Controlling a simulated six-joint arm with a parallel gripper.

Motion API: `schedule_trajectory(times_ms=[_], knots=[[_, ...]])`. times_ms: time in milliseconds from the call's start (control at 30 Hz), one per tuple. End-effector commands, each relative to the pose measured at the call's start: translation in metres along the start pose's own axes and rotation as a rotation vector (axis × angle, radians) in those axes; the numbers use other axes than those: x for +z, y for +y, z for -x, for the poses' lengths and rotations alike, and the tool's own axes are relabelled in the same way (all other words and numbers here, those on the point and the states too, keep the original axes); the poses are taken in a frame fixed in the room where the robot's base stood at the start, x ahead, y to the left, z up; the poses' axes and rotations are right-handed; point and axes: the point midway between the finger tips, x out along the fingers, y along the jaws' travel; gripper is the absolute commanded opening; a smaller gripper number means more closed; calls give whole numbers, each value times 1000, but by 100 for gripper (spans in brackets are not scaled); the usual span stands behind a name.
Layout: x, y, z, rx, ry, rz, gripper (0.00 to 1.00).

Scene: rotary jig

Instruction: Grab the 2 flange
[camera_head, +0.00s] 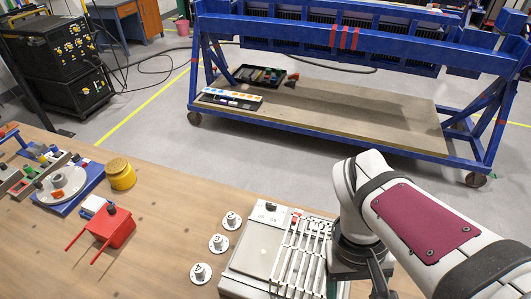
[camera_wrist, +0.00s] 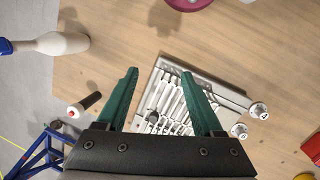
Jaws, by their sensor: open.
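Three small white round flanges with numbered tops stand in a row on the wooden table in the head view: a far one (camera_head: 231,221), a middle one (camera_head: 218,243) and a near one (camera_head: 200,273). Their digits are too small to read surely, so I cannot tell which is the 2. Two flanges show right of the grooved box in the wrist view, an upper one (camera_wrist: 258,110) and a lower one (camera_wrist: 239,131). My gripper (camera_wrist: 160,73) is open, its teal fingers apart and empty above the box, left of these flanges. Its fingertips are not clear in the head view.
The grey-white grooved box (camera_head: 252,247) stands right of the flanges. A red block with two rods (camera_head: 115,229), a yellow round container (camera_head: 120,174) and a blue jig with a disc (camera_head: 60,186) are at left.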

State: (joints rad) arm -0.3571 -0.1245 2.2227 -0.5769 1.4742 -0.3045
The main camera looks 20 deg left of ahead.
Motion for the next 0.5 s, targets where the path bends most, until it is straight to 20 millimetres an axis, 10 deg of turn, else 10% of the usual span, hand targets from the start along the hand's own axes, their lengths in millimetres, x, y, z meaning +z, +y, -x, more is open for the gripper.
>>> schedule_trajectory(times_ms=[133, 233, 400, 500], knots=[[-112, -67, 2, 436, -90, 792, 68], [-168, -159, -11, 769, -148, 1272, 68], [-185, -308, -49, 1270, -226, 1786, 68], [-177, -352, -64, 1436, -250, 1907, 68]])
